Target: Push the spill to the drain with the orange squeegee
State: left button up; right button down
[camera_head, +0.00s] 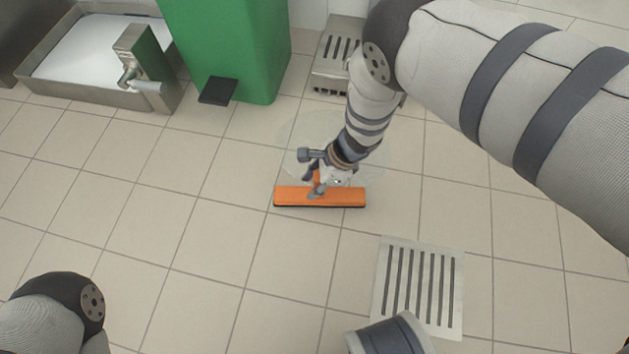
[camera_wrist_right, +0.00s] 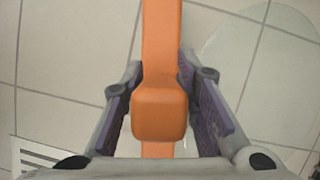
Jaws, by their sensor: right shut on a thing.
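The orange squeegee (camera_head: 335,197) has its wide head at floor level, lying left to right; I cannot tell whether it touches the tiles. My right gripper (camera_head: 317,185) is shut on its grip, and the orange grip (camera_wrist_right: 160,108) shows between the two fingers (camera_wrist_right: 160,115) in the wrist view. The spill (camera_head: 298,140) is a faint clear puddle just beyond the squeegee head, partly hidden by my right arm. It also shows at the right of the wrist view (camera_wrist_right: 265,75). The slotted floor drain (camera_head: 376,300) lies nearer, to the right of the squeegee. My left gripper is out of view.
A green bin (camera_head: 225,45) with a black pedal (camera_head: 217,91) stands at the back. A metal basin (camera_head: 95,95) with a tap is at the far left. A slotted metal fixture (camera_head: 326,75) stands beside the bin. Tiles between squeegee and drain are clear.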

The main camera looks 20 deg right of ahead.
jog(key=shift+f+b, duration=0.45)
jog(key=shift+f, duration=0.3)
jog(key=shift+w+d, duration=0.1)
